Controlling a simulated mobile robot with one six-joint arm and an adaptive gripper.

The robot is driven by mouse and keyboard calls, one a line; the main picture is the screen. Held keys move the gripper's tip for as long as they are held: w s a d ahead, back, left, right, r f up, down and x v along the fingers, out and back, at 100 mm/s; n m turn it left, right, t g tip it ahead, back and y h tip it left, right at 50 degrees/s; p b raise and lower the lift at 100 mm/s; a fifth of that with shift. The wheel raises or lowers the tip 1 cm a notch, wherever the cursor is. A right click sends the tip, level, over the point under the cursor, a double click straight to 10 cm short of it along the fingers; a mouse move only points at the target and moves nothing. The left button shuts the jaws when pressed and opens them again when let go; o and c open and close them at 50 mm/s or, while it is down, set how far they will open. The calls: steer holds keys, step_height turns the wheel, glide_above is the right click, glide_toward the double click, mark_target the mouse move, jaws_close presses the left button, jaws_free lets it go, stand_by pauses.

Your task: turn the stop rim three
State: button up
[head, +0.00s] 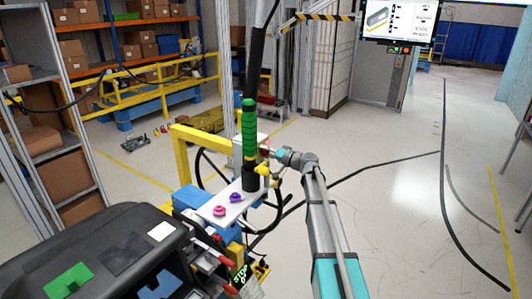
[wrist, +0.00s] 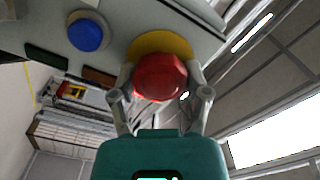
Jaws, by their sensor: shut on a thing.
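The red stop rim (wrist: 160,77) is a faceted red knob on a yellow round base (wrist: 158,43) fixed to a pale grey panel. In the wrist view my gripper (wrist: 163,84) has one finger on each side of the red rim and is shut on it. In the head view my gripper (head: 277,154) is at the far end of my arm, up against the control box behind the green-wrapped handle. The rim is too small there to make out clearly.
A blue button (wrist: 86,34) sits on the same panel, left of the rim. In the head view a green-wrapped handle (head: 249,128) stands close left of my gripper. A steering wheel (head: 210,165) is below. Open floor (head: 400,190) lies to the right.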

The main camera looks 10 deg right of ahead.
steer(key=shift+m, duration=3.3)
steer(key=o, duration=1.2)
steer(key=shift+c, duration=0.2)
steer(key=v, duration=1.2)
